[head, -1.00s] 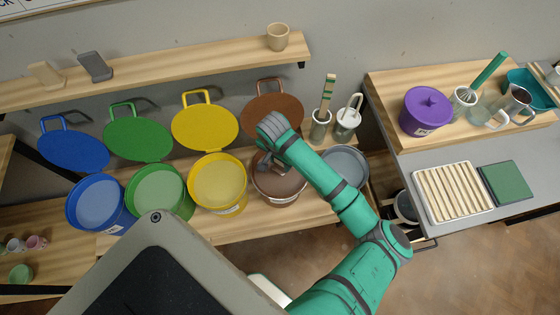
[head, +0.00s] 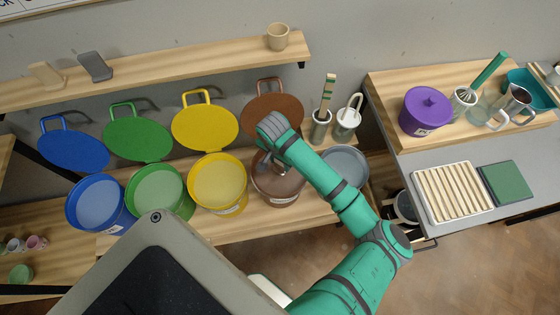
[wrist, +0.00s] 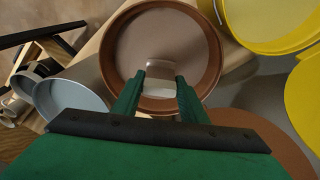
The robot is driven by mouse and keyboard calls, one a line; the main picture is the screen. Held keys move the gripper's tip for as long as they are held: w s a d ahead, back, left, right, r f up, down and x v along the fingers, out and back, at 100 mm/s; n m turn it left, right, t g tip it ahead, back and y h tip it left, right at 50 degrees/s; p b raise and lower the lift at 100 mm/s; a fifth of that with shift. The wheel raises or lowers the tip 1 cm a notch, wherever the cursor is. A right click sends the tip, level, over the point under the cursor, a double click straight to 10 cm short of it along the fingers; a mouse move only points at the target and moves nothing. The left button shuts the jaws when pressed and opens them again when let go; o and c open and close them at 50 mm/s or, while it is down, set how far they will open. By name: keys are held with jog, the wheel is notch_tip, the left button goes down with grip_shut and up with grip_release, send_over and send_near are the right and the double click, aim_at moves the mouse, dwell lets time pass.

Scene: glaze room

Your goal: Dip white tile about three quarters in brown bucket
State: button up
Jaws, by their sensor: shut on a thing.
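The brown bucket (head: 277,190) stands open in the row of buckets, with brown glaze inside. Its brown lid (head: 290,105) is raised behind it. My gripper (wrist: 155,84) is over the bucket's mouth and shut on the white tile (wrist: 158,86). The tile's upper part shows pale between the green fingers in the wrist view. Beyond it a part looks brownish, in or at the glaze; I cannot tell how deep the tile sits. In the head view my gripper (head: 264,163) partly hides the bucket's mouth, and I cannot make out the tile clearly.
Yellow (head: 240,207), green (head: 184,208) and blue (head: 75,212) buckets stand open to the left. A grey-blue basin (head: 358,160) is close on the right. A ribbed rack (head: 430,212) and green pad (head: 508,182) lie on the right counter.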

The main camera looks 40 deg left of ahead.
jog(key=shift+r, duration=2.8)
dwell(5.2)
